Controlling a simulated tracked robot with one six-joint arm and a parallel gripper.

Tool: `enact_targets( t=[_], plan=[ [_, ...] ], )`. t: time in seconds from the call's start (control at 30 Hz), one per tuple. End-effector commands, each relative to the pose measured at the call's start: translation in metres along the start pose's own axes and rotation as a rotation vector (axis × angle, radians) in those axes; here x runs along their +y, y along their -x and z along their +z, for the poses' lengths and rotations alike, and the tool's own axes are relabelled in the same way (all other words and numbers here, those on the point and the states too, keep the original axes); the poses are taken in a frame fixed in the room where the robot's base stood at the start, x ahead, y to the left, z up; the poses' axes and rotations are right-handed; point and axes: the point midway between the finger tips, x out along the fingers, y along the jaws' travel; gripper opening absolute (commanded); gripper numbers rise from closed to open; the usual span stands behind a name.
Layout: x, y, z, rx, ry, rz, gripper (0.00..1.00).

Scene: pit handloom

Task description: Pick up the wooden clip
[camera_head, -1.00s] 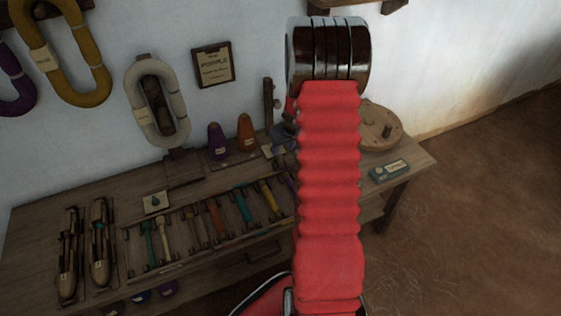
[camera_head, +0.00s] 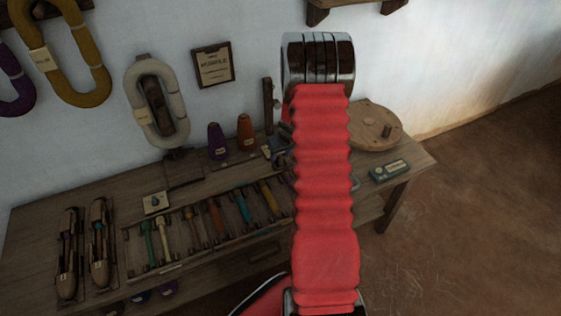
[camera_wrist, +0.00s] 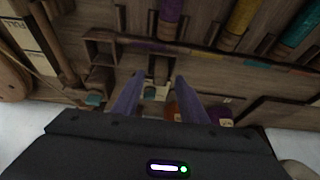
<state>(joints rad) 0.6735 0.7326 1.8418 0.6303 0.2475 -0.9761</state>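In the wrist view my gripper (camera_wrist: 159,78) is open, its two dark fingers apart and pointing at the workbench. A small tan wooden piece (camera_wrist: 160,70), perhaps the wooden clip, shows between the fingertips beside a pale card. I cannot tell for sure that it is the clip, and no finger is seen closed on it. In the head view my red-sleeved arm covers this part of the bench, so the clip cannot be made out there. Only a dark bit of my gripper seems to show left of the sleeve.
The bench (camera_head: 40,238) carries a rack of coloured bobbins (camera_head: 215,215), two shuttles (camera_head: 99,245), a purple cone (camera_head: 217,141) and an orange cone (camera_head: 246,132). A round wooden disc (camera_head: 372,127) and a teal box (camera_head: 390,171) lie at the right. Yarn hanks hang on the wall.

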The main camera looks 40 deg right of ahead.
Motion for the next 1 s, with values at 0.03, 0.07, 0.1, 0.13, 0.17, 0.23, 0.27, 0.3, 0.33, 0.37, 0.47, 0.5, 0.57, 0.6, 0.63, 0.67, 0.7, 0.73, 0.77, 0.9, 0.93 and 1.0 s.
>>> enact_targets(
  t=[0.03, 0.07, 0.1, 0.13, 0.17, 0.23, 0.27, 0.3, 0.33, 0.37, 0.47, 0.5, 0.57, 0.6, 0.63, 0.67, 0.7, 0.73, 0.77, 0.9, 0.93, 1.0],
  plan=[
    [0.000, -0.007, 0.000, -0.001, 0.000, -0.001, 0.39],
    [0.000, -0.010, 0.000, -0.001, 0.000, -0.001, 0.39],
    [0.000, -0.013, 0.000, -0.001, 0.000, -0.001, 0.39],
    [0.000, -0.016, 0.000, 0.000, 0.000, -0.001, 0.39],
    [0.000, -0.018, 0.000, 0.000, 0.000, -0.001, 0.39],
    [0.000, -0.021, 0.000, 0.000, 0.001, -0.001, 0.39],
    [0.000, -0.021, 0.000, 0.000, 0.001, -0.001, 0.39],
    [0.000, -0.022, 0.000, 0.000, 0.001, -0.001, 0.39],
    [0.000, -0.022, 0.000, 0.000, 0.001, -0.001, 0.39],
    [0.000, -0.022, 0.000, 0.000, 0.001, -0.001, 0.39],
    [0.000, -0.021, 0.000, 0.000, 0.001, -0.001, 0.39],
    [0.000, -0.021, 0.000, 0.000, 0.001, -0.001, 0.39],
    [0.000, -0.021, 0.000, 0.000, 0.001, -0.001, 0.39],
    [0.000, -0.021, 0.000, 0.000, 0.001, -0.001, 0.39],
    [0.000, -0.021, 0.000, 0.000, 0.001, 0.000, 0.39],
    [-0.001, -0.021, 0.000, 0.000, 0.001, 0.000, 0.39],
    [-0.001, -0.021, 0.000, 0.000, 0.001, -0.001, 0.39],
    [-0.001, -0.021, 0.000, 0.000, 0.001, -0.001, 0.39],
    [-0.001, -0.021, 0.000, 0.000, 0.001, -0.001, 0.39],
    [-0.001, -0.021, 0.000, 0.000, 0.001, 0.000, 0.31],
    [-0.001, -0.021, 0.000, 0.000, 0.001, 0.000, 0.29],
    [-0.001, -0.021, 0.000, 0.000, 0.001, 0.000, 0.24]
  ],
)
